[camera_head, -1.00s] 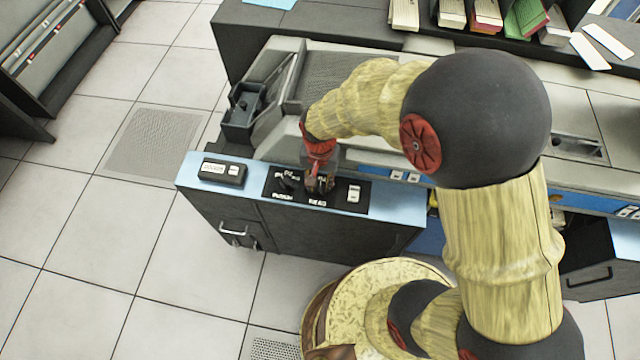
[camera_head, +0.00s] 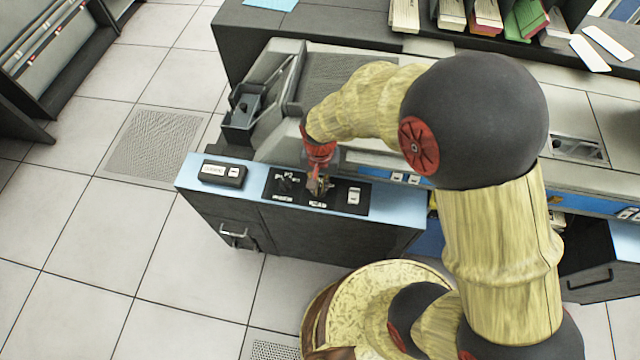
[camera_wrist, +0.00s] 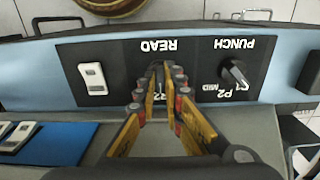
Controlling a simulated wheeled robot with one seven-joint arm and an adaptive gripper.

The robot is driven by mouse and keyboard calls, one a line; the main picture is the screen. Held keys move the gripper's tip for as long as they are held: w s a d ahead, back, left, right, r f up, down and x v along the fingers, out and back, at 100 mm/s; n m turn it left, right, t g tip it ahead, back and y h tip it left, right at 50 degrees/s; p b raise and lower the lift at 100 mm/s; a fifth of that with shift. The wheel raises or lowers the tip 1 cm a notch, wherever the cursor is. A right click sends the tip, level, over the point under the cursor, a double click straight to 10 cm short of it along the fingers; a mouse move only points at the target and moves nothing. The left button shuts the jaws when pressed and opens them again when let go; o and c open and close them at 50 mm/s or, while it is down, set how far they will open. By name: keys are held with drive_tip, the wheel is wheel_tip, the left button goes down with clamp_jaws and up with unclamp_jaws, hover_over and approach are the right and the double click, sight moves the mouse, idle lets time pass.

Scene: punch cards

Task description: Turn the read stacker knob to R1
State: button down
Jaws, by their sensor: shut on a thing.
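The read stacker knob is mostly hidden between the fingers of my gripper (camera_head: 318,188), on the black panel (camera_head: 343,192) under the READ label. In the wrist view my gripper (camera_wrist: 167,72) comes down over the knob's place, its two fingers close together and shut on the knob. The READ label (camera_wrist: 159,46) appears upside down there, and the position marks by the read knob are mostly covered, so its setting cannot be read. The punch knob (camera_wrist: 236,73) stands to the right in the wrist view, with marks P1, P2 and MID partly showing.
A white rocker switch (camera_wrist: 93,78) sits on the same panel beside the read knob. A dark box with a light label (camera_head: 222,172) is at the blue ledge's left end. Card trays (camera_head: 487,14) stand at the back. Floor at left is clear.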

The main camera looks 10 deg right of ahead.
sight(320, 188)
drive_tip(key=shift+n+p, duration=0.3)
drive_tip(key=n+p, duration=0.2)
drive_tip(key=n, duration=0.1)
drive_tip(key=shift+r, duration=0.1)
drive_tip(key=n+p, duration=0.2)
drive_tip(key=n, duration=0.3)
idle(0.3)
idle(0.3)
drive_tip(key=c, duration=1.9)
unclamp_jaws()
wheel_tip(320, 188, up, 12)
drive_tip(key=shift+f, duration=0.1)
